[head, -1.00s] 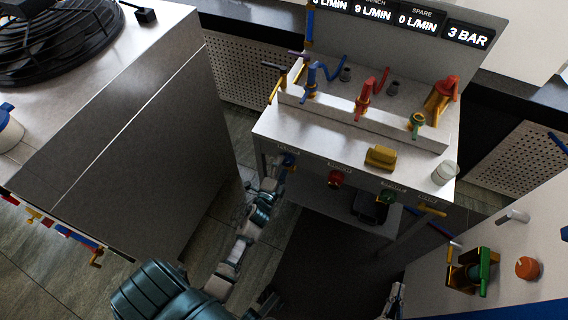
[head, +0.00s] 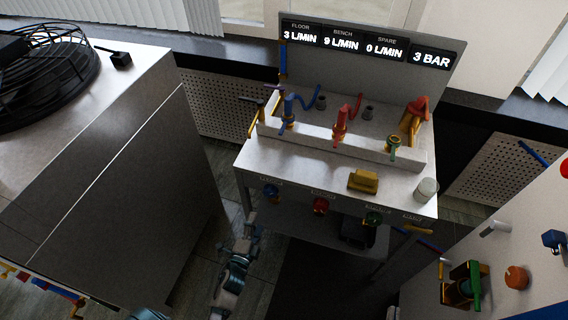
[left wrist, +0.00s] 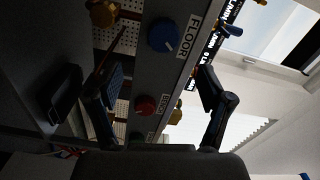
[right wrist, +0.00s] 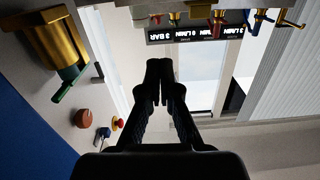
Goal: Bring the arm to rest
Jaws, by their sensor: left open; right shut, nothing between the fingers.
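My left gripper (head: 246,238) is in the head view, in front of and below the front edge of the bench with the valves. In the left wrist view its two fingers (left wrist: 158,85) are spread apart with nothing between them, in front of the bench's knob panel. My right gripper (right wrist: 160,78) is shut and empty in the right wrist view, its fingertips together in open air.
The bench (head: 330,172) carries valve handles, a yellow block (head: 363,180) and a white cup (head: 426,190). Coloured knobs line its front, including a blue one (left wrist: 164,35). A grey cabinet (head: 130,195) stands left. A white panel (head: 525,250) with valves stands right.

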